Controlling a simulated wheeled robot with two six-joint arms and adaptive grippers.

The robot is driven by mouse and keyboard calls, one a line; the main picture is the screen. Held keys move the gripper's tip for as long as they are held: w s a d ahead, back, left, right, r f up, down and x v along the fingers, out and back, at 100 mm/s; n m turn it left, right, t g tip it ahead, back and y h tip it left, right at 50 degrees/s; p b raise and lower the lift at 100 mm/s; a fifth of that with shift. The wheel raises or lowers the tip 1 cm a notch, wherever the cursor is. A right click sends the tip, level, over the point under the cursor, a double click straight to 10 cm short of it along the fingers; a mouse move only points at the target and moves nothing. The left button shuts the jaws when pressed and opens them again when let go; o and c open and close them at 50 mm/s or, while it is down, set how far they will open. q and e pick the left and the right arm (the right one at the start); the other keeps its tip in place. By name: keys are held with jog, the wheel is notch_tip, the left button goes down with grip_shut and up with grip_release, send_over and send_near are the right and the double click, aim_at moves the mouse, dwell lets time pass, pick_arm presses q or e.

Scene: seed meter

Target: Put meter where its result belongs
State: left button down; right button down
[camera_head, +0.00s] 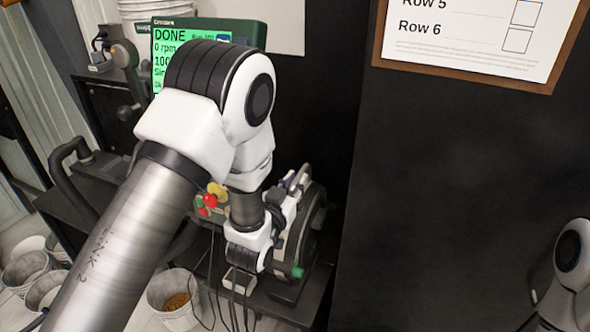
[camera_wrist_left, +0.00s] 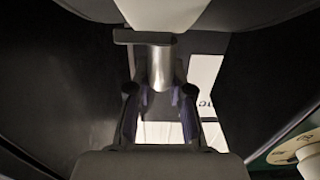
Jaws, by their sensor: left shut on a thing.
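A round dark seed meter (camera_head: 314,232) with a pale green-grey face stands on the dark bench at the lower middle of the head view. My left gripper (camera_head: 299,180) is at its upper edge, partly hidden by my arm. In the left wrist view the left gripper (camera_wrist_left: 160,105) is shut on a grey metal T-shaped handle (camera_wrist_left: 160,68). Whether this handle is part of the meter I cannot tell. A green screen (camera_head: 170,52) reads "DONE" and "0 rpm"; my arm covers part of it. My right gripper is out of view.
A wood-framed board (camera_head: 470,72) with "Row 5", "Row 6" and empty boxes hangs at upper right. Several buckets stand at lower left; one bucket (camera_head: 172,316) holds brown seed. Red and yellow knobs (camera_head: 210,200) and loose cables are beside my left arm.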

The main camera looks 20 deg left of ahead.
pick_arm(q)
jog(key=shift+w+f, duration=0.25)
jog(key=shift+f, duration=0.65)
jog(key=c, duration=1.3)
grip_release()
jog(key=shift+s+f, duration=0.2)
jog(key=shift+o, duration=1.2)
jog(key=shift+s+r, duration=0.1)
jog(key=shift+s, duration=0.05)
